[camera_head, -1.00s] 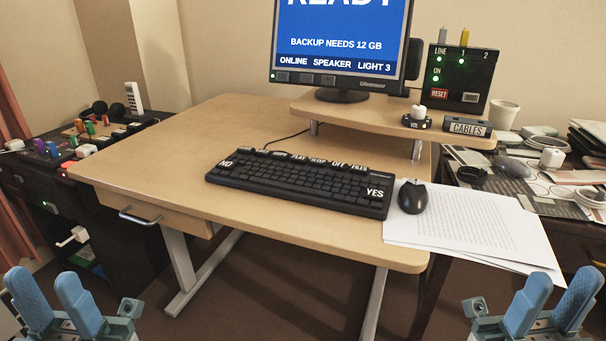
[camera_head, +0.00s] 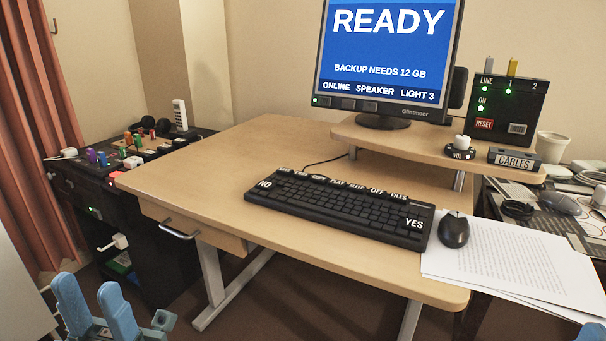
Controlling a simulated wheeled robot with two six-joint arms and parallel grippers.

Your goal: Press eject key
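A black keyboard (camera_head: 345,210) lies on the wooden desk. It has white NO and YES labels at its ends and a row of labelled keys along its back edge. PLAY, OFF and FILES can be made out there; the leftmost labels are too small to read, and I cannot tell which key says eject. My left gripper (camera_head: 90,288) is at the lower left, in front of the desk, open and empty, well away from the keyboard. My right gripper (camera_head: 591,332) shows only as a blue tip at the lower right corner.
A monitor (camera_head: 388,50) reads READY on a raised shelf (camera_head: 400,140). A mouse (camera_head: 454,230) sits on papers (camera_head: 520,265) right of the keyboard. A switch box (camera_head: 507,105) stands behind. A dark cabinet (camera_head: 75,200) stands left. The desk's left part is bare.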

